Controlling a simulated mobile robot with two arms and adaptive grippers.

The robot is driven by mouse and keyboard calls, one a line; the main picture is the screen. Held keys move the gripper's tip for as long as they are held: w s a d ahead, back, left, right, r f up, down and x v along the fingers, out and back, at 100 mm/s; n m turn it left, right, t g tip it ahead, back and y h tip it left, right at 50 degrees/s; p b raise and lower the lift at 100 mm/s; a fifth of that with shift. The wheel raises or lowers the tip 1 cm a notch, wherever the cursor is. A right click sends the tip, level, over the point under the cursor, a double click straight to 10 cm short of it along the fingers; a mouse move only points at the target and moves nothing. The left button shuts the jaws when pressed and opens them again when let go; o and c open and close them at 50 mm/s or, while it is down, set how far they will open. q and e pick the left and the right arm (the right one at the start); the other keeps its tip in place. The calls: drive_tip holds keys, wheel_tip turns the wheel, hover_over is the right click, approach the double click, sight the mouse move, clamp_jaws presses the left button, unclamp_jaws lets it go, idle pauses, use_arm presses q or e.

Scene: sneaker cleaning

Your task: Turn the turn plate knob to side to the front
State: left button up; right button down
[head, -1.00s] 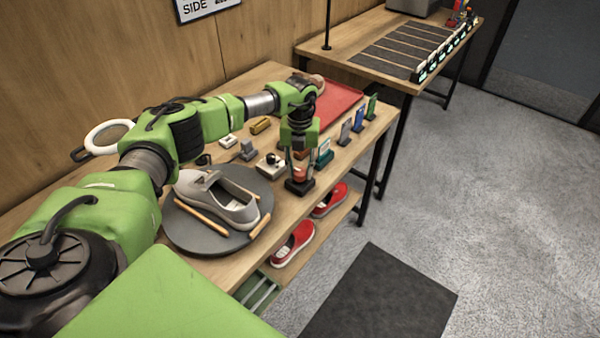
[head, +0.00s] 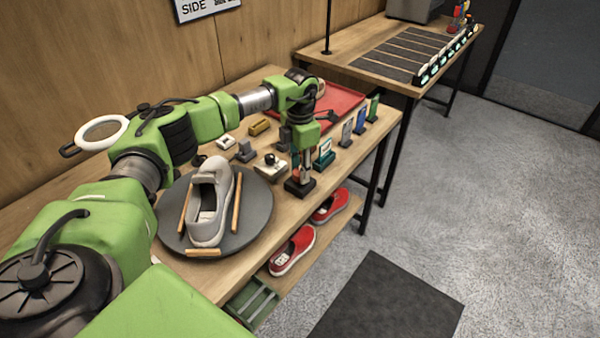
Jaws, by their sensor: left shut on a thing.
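The turn plate (head: 257,222) is a round dark grey disc on the wooden workbench. A grey sneaker (head: 222,178) lies on it, lengthwise toward the bench's front edge, with tan bars around it. The turn plate knob sits on a small black base (head: 299,188) to the right of the plate, near the front edge. My left gripper (head: 304,178) points down over this base and is shut on the knob. The fingers mostly hide the knob. My right gripper is out of view.
Several small blocks and brushes stand behind and right of the knob, including a white block with a black knob (head: 270,166) and a teal block (head: 324,155). A red tray (head: 345,100) lies farther back. Red shoes (head: 292,250) sit on the lower shelf.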

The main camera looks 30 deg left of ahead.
use_arm(q)
drive_tip(key=m+b, duration=0.1)
drive_tip(key=m, duration=0.2)
drive_tip(key=shift+m, duration=0.4)
drive_tip(key=m+b, duration=0.1)
drive_tip(key=m, duration=0.3)
drive_tip(key=shift+r+b, duration=0.1)
drive_tip(key=shift+b, duration=0.2)
drive_tip(key=o, duration=1.1)
drive_tip(key=shift+m, duration=0.3)
wheel_tip(320, 180, up, 12)
